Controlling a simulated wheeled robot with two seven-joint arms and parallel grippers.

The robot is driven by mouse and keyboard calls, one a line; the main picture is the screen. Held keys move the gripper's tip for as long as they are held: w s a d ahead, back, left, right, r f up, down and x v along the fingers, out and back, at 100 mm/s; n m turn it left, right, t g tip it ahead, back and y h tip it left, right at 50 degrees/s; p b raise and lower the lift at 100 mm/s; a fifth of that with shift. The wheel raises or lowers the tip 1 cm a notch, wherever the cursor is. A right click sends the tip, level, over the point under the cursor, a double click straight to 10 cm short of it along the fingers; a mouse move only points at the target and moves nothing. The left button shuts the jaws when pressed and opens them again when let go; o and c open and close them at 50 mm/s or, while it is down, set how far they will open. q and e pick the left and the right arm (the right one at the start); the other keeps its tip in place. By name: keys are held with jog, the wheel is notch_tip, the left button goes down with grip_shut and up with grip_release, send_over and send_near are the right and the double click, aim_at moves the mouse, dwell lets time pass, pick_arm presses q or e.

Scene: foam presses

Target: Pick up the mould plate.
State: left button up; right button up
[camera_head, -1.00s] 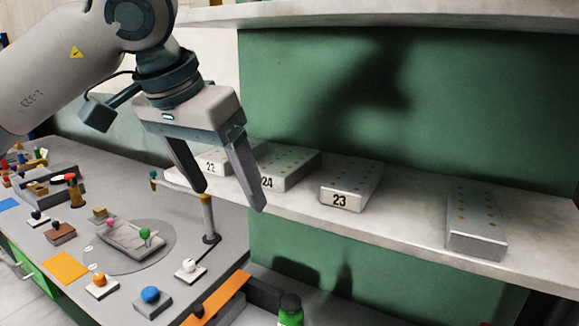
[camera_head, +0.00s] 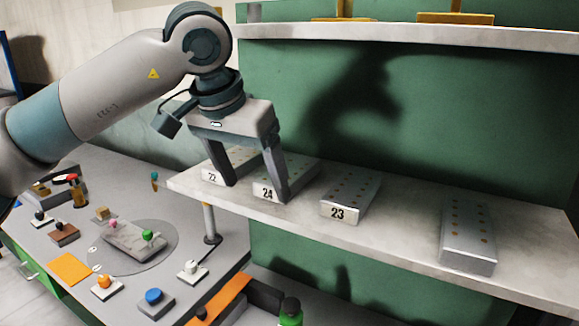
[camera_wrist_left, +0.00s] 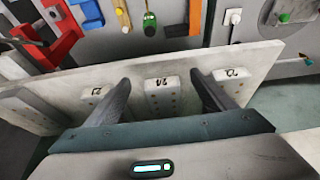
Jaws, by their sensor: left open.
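Several grey mould plates with rows of orange dots lie on a pale shelf. They are the plate marked 22 (camera_head: 211,176), the plate marked 24 (camera_head: 265,193), the plate marked 23 (camera_head: 349,196) and one with no visible number (camera_head: 468,236). My left gripper (camera_head: 256,191) is open, with its fingers pointing down around plate 24. In the left wrist view the gripper (camera_wrist_left: 159,78) has plate 24 (camera_wrist_left: 163,101) between its fingers, with a plate on each side. I cannot tell whether a finger touches plate 24. My right gripper is out of view.
The shelf (camera_head: 405,232) has bare room between plate 23 and the unnumbered plate. An upper shelf (camera_head: 400,35) overhangs behind the gripper. A grey bench (camera_head: 125,275) with buttons and a round turntable stands lower left. A green wall (camera_head: 330,110) closes the back.

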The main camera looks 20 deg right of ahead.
aim_at(271, 184)
pick_arm(q)
jog(key=shift+w+d, duration=0.35)
jog(key=shift+d, duration=0.05)
jog(key=shift+w+d+r+p, duration=0.15)
jog(key=shift+w+d+p, duration=0.2)
jog(key=shift+p, duration=0.2)
jog(key=shift+w+d+r+p, duration=0.1)
jog(key=shift+w+d+p, duration=0.65)
jog(key=shift+d, duration=0.05)
jog(key=shift+p+x, duration=0.4)
jog(key=shift+x, duration=0.8)
jog(key=shift+w+d+f, duration=0.1)
jog(key=shift+w+f, duration=0.15)
jog(key=shift+f, duration=0.3)
